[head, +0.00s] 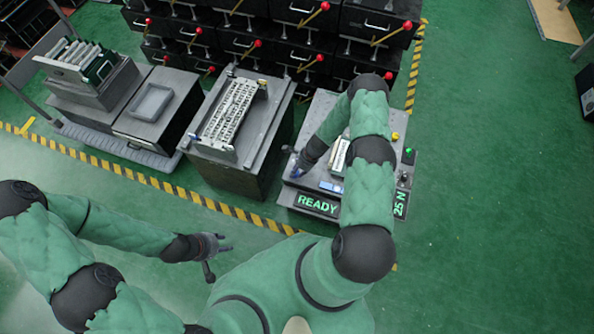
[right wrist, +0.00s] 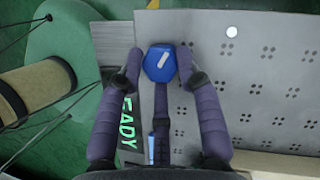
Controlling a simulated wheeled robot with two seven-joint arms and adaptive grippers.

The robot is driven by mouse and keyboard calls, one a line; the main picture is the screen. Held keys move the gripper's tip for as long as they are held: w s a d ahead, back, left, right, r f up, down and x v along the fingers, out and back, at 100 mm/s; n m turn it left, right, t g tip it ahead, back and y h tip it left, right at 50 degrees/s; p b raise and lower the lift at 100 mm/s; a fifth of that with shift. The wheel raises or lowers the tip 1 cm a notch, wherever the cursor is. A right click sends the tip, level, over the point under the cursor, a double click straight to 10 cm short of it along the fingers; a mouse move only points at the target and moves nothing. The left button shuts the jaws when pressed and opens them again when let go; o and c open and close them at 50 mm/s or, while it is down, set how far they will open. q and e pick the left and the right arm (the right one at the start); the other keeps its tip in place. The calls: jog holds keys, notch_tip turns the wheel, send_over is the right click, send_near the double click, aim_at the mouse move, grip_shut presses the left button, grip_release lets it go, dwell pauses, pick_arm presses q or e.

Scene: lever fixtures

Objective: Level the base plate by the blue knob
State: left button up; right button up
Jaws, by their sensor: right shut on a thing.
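The blue knob (right wrist: 159,63) is a faceted blue piece with a pale mark on its top, in the right wrist view. My right gripper (right wrist: 159,66) is shut on it, one finger on either side. In the head view my right gripper (head: 297,172) is small at the left edge of the bench fixture, and the knob is hard to make out there. The base plate (right wrist: 262,70) is a grey sheet with groups of small holes beside the knob; its tilt cannot be read. My left gripper (head: 215,256) is open and empty over the floor.
The fixture has a green READY display (head: 317,204) and a 25 N display (head: 400,204). A grey cabinet with a slotted rack (head: 230,115) stands to its left. Black drawers with red-knobbed levers (head: 290,45) stand behind.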

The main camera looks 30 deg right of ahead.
jog(key=o, duration=1.1)
jog(key=shift+w+d, duration=0.15)
jog(key=shift+d, duration=0.25)
jog(key=shift+a, duration=0.1)
jog(key=v, duration=1.2)
jog(key=shift+a, duration=0.1)
